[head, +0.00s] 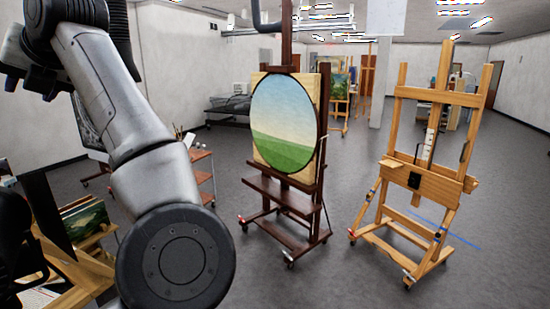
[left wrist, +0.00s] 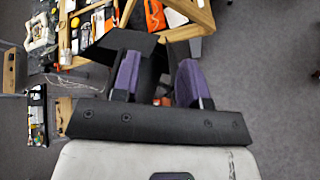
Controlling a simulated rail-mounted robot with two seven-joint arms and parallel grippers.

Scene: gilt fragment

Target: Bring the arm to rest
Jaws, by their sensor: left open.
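My left gripper (left wrist: 158,78) shows in the left wrist view with its two purple-padded fingers apart. I see nothing clearly held between them; a dark panel (left wrist: 105,47) and part of a wooden frame lie behind the fingers. In the head view my left arm (head: 125,120) comes in from the upper left and bends down, with a large round joint low in front. Dark parts at the lower left edge there are too cut off to read clearly. My right gripper is in neither view.
A dark easel (head: 285,205) holds a round landscape painting (head: 283,120). A light wooden easel (head: 430,185) stands empty on the right. Small paintings (head: 85,220) rest in a wooden rack at lower left. Tools and orange items (left wrist: 155,15) lie below the wrist. Grey floor (head: 350,260) is open between the easels.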

